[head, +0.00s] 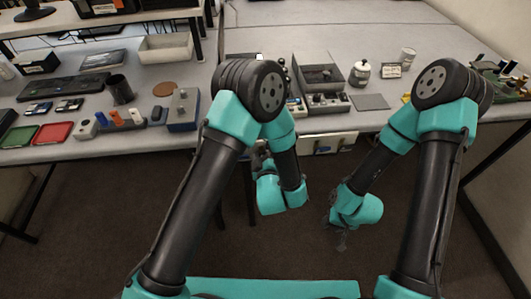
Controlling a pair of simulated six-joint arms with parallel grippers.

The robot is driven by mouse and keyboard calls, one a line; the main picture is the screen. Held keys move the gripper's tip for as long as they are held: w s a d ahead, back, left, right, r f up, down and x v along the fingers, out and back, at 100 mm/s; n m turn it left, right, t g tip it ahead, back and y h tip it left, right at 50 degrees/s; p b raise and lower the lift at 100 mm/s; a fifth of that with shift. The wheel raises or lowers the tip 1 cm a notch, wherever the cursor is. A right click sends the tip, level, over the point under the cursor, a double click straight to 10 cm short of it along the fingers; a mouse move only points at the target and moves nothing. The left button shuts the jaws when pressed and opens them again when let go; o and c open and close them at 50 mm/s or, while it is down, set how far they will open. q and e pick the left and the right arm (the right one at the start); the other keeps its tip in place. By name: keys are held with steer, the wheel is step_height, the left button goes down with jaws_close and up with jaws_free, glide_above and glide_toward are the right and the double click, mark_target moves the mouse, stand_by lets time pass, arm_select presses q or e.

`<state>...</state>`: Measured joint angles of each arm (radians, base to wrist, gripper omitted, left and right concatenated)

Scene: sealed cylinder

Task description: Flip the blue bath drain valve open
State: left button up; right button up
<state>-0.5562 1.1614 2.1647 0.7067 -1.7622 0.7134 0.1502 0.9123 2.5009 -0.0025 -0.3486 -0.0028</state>
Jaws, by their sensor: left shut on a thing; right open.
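I cannot make out the blue bath drain valve for certain. A blue-grey box (183,112) with a small knob on top stands on the table left of my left arm. My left gripper (262,155) is at the table's front edge, partly hidden behind my own arm. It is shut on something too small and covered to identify. My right gripper (341,240) hangs open and empty, pointing down over the floor in front of the table, apart from everything.
A panel (328,143) fronts the table edge. The dark floor is clear.

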arm_select(q)
steer(key=n, duration=0.3)
steer(key=shift+s+a+n, duration=0.1)
steer(key=shift+a+n, duration=0.2)
steer(key=shift+n, duration=0.1)
steer(key=shift+a+n, duration=0.2)
steer(key=shift+n, duration=0.65)
steer(key=shift+a+n, duration=0.15)
steer(key=shift+n, duration=0.7)
steer(key=o, duration=0.9)
steer(key=shift+s, duration=0.1)
steer(key=s, duration=0.5)
steer(key=s+d, duration=0.1)
steer(key=s, duration=0.5)
steer(key=s+d, duration=0.1)
steer(key=s, duration=0.5)
steer(key=shift+d, duration=0.25)
